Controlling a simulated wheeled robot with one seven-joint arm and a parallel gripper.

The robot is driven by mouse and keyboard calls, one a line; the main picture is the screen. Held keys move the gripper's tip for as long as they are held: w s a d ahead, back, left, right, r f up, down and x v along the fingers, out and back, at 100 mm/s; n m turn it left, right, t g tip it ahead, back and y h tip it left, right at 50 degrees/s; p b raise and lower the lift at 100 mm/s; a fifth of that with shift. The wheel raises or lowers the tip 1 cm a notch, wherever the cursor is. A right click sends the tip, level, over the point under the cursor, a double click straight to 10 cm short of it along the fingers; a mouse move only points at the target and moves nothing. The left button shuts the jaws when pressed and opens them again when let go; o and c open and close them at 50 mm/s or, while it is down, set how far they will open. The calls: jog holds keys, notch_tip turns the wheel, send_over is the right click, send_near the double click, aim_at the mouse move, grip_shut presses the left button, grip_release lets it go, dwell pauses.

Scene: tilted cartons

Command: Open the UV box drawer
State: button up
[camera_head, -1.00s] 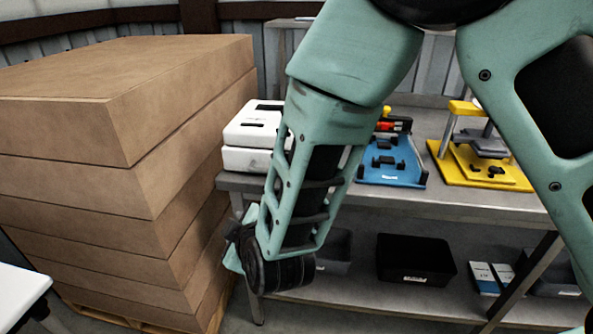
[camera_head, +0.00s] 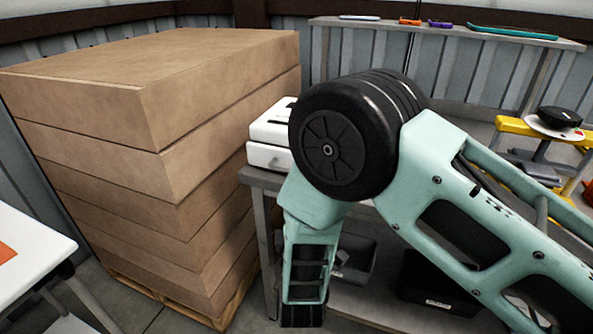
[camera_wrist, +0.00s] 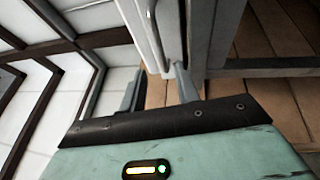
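The white UV box (camera_head: 268,158) sits on the left end of the grey workbench, partly hidden behind my arm. Its lower front, with a small dark mark, looks flush, so the drawer appears shut. In the wrist view a white body that looks like the UV box (camera_wrist: 147,32) is at top centre, beyond the fingertips. My gripper (camera_wrist: 158,86) shows two fingers spread apart with nothing held between them. Its tips point toward the box's lower edge; I cannot tell whether they touch it. In the head view my arm hangs in front of the bench and the fingers are out of sight.
A tall stack of brown cartons (camera_head: 160,100) on a pallet stands left, close beside the bench (camera_head: 262,181). A white table (camera_head: 30,262) is at lower left. Black bins (camera_head: 440,285) sit on the lower shelf. A yellow fixture (camera_head: 515,127) is at right.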

jog(key=w, duration=0.3)
jog(key=w+r+p, duration=0.1)
jog(key=w, duration=0.3)
jog(key=w+r, duration=0.1)
jog(key=w, duration=0.3)
jog(key=shift+a+p, duration=0.3)
jog(key=shift+p, duration=0.1)
jog(key=shift+c, duration=0.3)
jog(key=shift+s+f, duration=0.1)
grip_shut()
